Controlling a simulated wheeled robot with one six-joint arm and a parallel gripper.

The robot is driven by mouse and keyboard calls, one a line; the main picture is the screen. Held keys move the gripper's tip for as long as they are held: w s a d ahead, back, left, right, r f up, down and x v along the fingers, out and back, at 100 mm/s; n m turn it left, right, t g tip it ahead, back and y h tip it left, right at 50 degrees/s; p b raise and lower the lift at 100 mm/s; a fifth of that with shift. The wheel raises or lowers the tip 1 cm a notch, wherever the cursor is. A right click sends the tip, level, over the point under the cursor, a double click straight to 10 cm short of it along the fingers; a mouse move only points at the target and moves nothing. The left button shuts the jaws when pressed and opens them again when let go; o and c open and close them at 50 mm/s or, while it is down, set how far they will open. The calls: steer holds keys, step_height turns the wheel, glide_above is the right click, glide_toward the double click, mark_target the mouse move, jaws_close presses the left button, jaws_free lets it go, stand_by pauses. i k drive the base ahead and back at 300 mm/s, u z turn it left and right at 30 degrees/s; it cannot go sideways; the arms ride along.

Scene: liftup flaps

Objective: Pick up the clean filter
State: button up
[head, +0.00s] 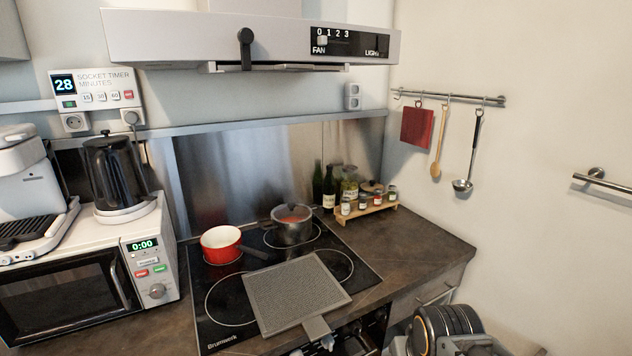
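A grey, flat mesh filter (297,290) lies over the front of the black glass cooktop (215,333). It looks evenly grey, with no clear stains. Its short, pale grey tab (318,327) points toward the front edge of the counter. My gripper cannot be made out in the head view. Only a dark, ringed part of my arm shows at the bottom right, apart from the filter.
A red pot (222,246) and a grey pot (292,226) stand on the cooktop behind the filter. A spice rack (367,208) with jars is at the back right. The range hood (200,38) hangs above. The right counter (425,245) has free room.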

mark_target(283, 296)
steer(key=z, duration=1.7)
steer(key=k, duration=1)
steer(key=u, duration=1.75)
steer(key=i, duration=0.5)
steer(key=u, duration=0.05)
